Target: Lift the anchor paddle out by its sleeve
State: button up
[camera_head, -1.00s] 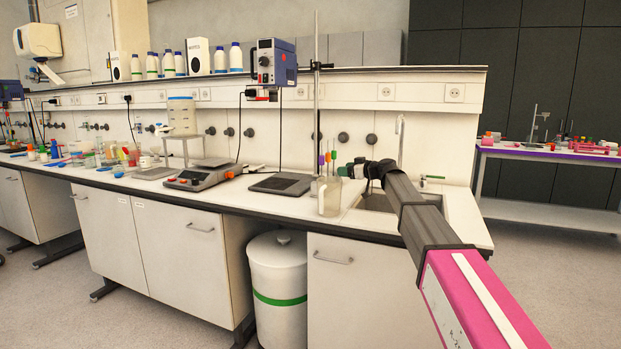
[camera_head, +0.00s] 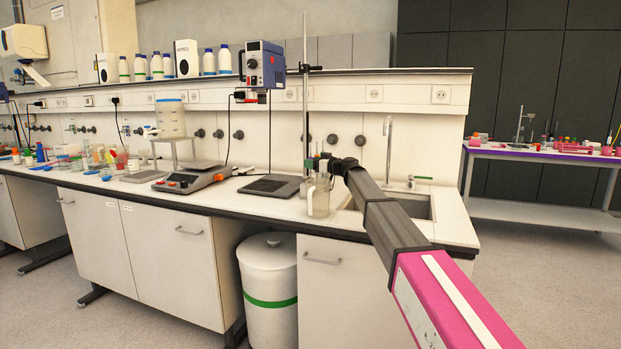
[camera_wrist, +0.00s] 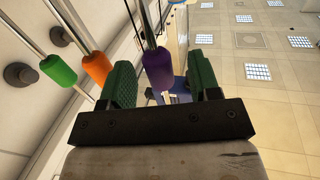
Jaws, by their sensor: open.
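In the wrist view, a purple sleeve (camera_wrist: 157,68) on a thin rod sits between the green fingers of my gripper (camera_wrist: 162,82). My gripper is open, with a visible gap on either side of the purple sleeve. An orange sleeve (camera_wrist: 96,69) and a green sleeve (camera_wrist: 58,70) on their own rods are to the left, outside the fingers. In the head view, a clear jug (camera_head: 318,202) with the rods stands on the bench below my gripper (camera_head: 329,164). The paddle ends are not clear, so I cannot tell which one is the anchor.
A tall stand rod (camera_head: 305,100) rises just behind the jug. A sink (camera_head: 415,206) with a tap (camera_head: 388,150) lies to the right. The stirrer motor (camera_head: 265,66) hangs above.

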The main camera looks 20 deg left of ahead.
jog(key=x, duration=0.3)
jog(key=shift+w+a, duration=0.1)
grip_shut()
notch_tip(320, 180, up, 10)
dwell(0.6)
jog(key=shift+r, duration=0.1)
